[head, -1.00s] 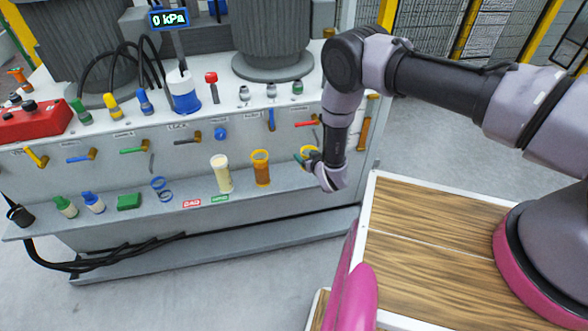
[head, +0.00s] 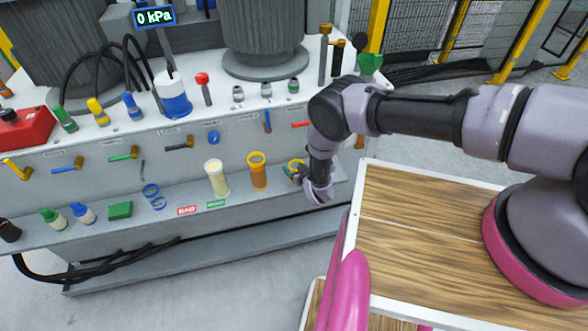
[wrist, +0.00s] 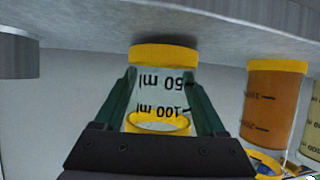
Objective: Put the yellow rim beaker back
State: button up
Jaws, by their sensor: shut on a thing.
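The yellow rim beaker (wrist: 160,90) is clear, with a yellow rim, a yellow foot and volume marks. The wrist view shows it upside down, between the two green fingers of my gripper (wrist: 163,103). My gripper is shut on it. The foot is at the grey shelf surface; I cannot tell whether it touches. In the head view my gripper (head: 300,174) is at the right part of the lower shelf (head: 236,200), right of an amber-filled beaker. The beaker's yellow rim (head: 296,163) shows there; my wrist hides much of its body.
The amber beaker (head: 257,172), also with a yellow rim, stands close left of my gripper, with a cream-filled beaker (head: 216,179) beyond it. A green block (head: 120,210) and blue rings (head: 153,196) lie further left. Coloured handles line the panel above the shelf.

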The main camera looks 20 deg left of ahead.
jog(key=shift+f, duration=0.2)
jog(key=shift+f, duration=0.15)
jog(key=o, duration=1.3)
jog(key=shift+o, duration=0.2)
